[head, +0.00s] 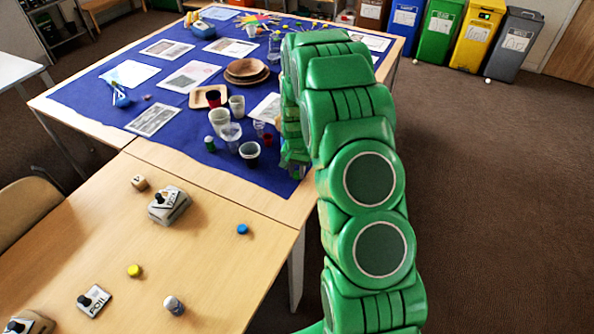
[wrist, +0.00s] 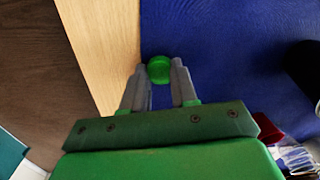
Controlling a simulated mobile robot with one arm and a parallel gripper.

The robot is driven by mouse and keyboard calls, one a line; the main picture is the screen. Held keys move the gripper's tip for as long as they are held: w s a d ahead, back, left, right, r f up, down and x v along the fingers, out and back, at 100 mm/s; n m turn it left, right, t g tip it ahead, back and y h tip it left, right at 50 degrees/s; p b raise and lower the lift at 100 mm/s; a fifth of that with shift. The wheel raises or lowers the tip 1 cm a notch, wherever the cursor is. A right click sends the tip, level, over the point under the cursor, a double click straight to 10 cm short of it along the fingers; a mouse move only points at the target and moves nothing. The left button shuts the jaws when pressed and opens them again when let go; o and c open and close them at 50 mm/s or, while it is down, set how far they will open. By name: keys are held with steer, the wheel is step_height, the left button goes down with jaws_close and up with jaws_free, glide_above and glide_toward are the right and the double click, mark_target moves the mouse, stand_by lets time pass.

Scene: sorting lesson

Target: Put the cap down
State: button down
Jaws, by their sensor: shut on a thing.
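A round green cap (wrist: 159,69) shows in the wrist view between the tips of my gripper (wrist: 160,78). The grey fingers are shut on it. Blue cloth and a strip of bare wood lie below it, near the cloth's edge; I cannot tell how high the cap is above them. In the head view my green arm reaches over the right side of the cloth-covered table (head: 88,93), and the cap is not clearly visible there. A blue cap (head: 242,229) and a yellow cap (head: 134,270) lie on the bare near table (head: 190,270).
Several cups, among them a dark-mouthed cup (head: 250,153), stand on the cloth left of my arm. Wooden plates (head: 246,71) and paper sheets lie farther back. Stamp-like grey blocks (head: 169,205) sit on the near table. Coloured bins (head: 440,30) stand by the back wall.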

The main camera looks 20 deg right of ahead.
mark_target(297, 174)
steer(key=shift+f, duration=0.15)
steer(key=c, duration=0.9)
jaws_free()
steer(key=shift+r, duration=0.2)
step_height(297, 174, up, 12)
steer(key=s+a+r+n, duration=0.1)
steer(key=s+a+r, duration=0.2)
steer(key=s+r, duration=0.45)
steer(key=s+a+r+n, duration=0.2)
steer(key=s+r, duration=0.2)
steer(key=s, duration=0.8)
steer(key=s+a+r+n+g, duration=0.1)
steer(key=s+r, duration=0.4)
steer(key=s, duration=0.7)
steer(key=s+a+r+n, duration=0.2)
steer(key=s+a+r, duration=0.1)
steer(key=s, duration=1)
steer(key=shift+s+r+n+g, duration=0.1)
steer(key=shift+r+n+g, duration=0.3)
steer(key=shift+r, duration=0.35)
